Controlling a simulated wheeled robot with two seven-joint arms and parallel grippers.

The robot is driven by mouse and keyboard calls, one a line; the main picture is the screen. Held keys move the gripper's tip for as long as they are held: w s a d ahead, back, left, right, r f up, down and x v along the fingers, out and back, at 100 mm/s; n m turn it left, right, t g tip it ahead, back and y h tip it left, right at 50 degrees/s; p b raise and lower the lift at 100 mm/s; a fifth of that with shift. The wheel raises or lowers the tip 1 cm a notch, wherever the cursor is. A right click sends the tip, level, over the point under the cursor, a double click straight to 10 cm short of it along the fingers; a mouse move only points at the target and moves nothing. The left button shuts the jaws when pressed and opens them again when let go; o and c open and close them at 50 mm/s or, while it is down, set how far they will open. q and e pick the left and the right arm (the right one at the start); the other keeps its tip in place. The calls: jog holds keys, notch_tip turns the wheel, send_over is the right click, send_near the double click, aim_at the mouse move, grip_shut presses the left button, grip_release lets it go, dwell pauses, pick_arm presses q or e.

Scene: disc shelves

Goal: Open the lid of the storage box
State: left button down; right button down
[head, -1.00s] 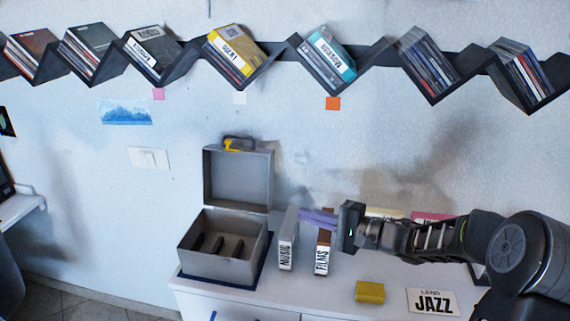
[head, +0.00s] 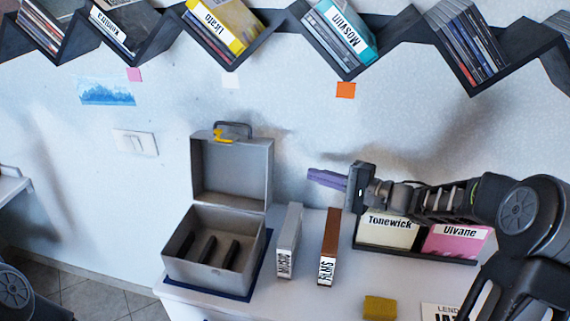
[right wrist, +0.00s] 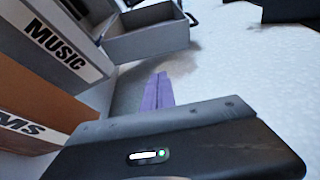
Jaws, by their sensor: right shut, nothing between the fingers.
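The grey metal storage box (head: 216,270) stands at the left of the white cabinet top. Its lid (head: 231,174) is swung up and stands upright at the back, with a dark handle and a yellow latch (head: 222,136) at its top edge. The box is open and shows dark dividers inside. My right gripper (head: 312,174) is shut and empty, its purple fingers pointing left toward the lid but well apart from it. In the right wrist view the purple fingers (right wrist: 158,92) lie together, and part of the box (right wrist: 148,40) shows beyond. A piece of my left arm shows at the lower left; its gripper is out of frame.
A grey MUSIC binder (head: 290,242) and a brown FILMS binder (head: 328,247) stand right of the box. A rack with Tonewick (head: 388,232) and Ulvane (head: 460,243) sleeves is behind my right arm. A yellow block (head: 380,308) lies in front. Zigzag disc shelves (head: 388,42) run along the wall.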

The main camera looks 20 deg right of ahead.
jog(key=shift+w, duration=0.1)
jog(key=x, duration=0.9)
jog(key=shift+w+a+p, duration=0.3)
jog(key=shift+w, duration=0.05)
jog(key=p, duration=0.1)
jog(key=s+r+p, duration=0.1)
jog(key=p, duration=0.1)
jog(key=shift+a, duration=0.25)
jog(key=shift+f, duration=0.1)
